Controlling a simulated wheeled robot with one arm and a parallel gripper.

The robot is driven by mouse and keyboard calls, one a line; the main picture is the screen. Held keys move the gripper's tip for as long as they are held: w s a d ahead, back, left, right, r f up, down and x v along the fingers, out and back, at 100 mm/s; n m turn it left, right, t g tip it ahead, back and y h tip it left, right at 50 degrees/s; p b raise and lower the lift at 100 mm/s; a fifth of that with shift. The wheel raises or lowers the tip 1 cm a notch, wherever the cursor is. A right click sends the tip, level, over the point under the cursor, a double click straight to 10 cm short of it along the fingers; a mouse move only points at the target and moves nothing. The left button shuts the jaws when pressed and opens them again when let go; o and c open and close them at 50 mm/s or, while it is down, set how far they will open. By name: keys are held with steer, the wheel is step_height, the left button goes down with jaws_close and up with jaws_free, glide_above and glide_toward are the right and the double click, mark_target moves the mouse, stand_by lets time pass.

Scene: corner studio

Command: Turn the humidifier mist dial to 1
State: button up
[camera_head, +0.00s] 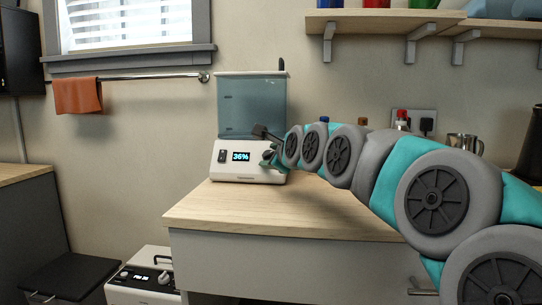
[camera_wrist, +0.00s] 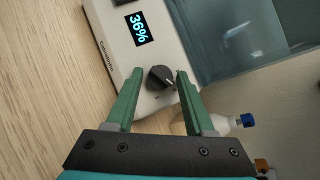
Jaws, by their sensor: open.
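The humidifier (camera_head: 252,112) has a blue translucent tank on a white base and stands on the wooden counter. Its display reads 36% in the head view (camera_head: 241,157) and in the wrist view (camera_wrist: 139,29). The dark mist dial (camera_wrist: 160,78) is on the front of the base, beside the display. My gripper (camera_wrist: 158,73) is open, with its green fingers on either side of the dial. The right finger's tip is very close to the dial; I cannot tell whether it touches. In the head view my arm partly covers the dial area. The dial's markings are too small to read.
The wooden counter (camera_head: 225,211) is clear in front of the humidifier. A white bottle with a blue cap (camera_wrist: 247,121) stands beside the humidifier, close to my right finger. A metal mug (camera_head: 463,143) stands behind my arm. Shelves (camera_head: 380,17) hang above.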

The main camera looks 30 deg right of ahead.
steer(key=shift+c, duration=0.3)
jaws_close()
steer(key=shift+n+g+y, duration=0.3)
steer(key=shift+n, duration=0.3)
stand_by(0.4)
steer(key=n+p, duration=0.1)
steer(key=n+g+y, duration=0.1)
steer(key=n, duration=0.1)
steer(key=shift+w+d+r+p, duration=0.1)
steer(key=shift+d+r+p, duration=0.05)
steer(key=shift+r+p, duration=0.15)
steer(key=n+g+y+p, duration=0.1)
steer(key=n+g+p, duration=0.1)
steer(key=n, duration=0.2)
steer(key=shift+w+d+r, duration=0.1)
steer(key=shift+n+g+y+p, duration=0.3)
steer(key=shift+n+g+p, duration=0.55)
steer(key=shift+n, duration=0.35)
steer(key=shift+f+g, duration=0.2)
steer(key=shift+g, duration=0.05)
stand_by(0.3)
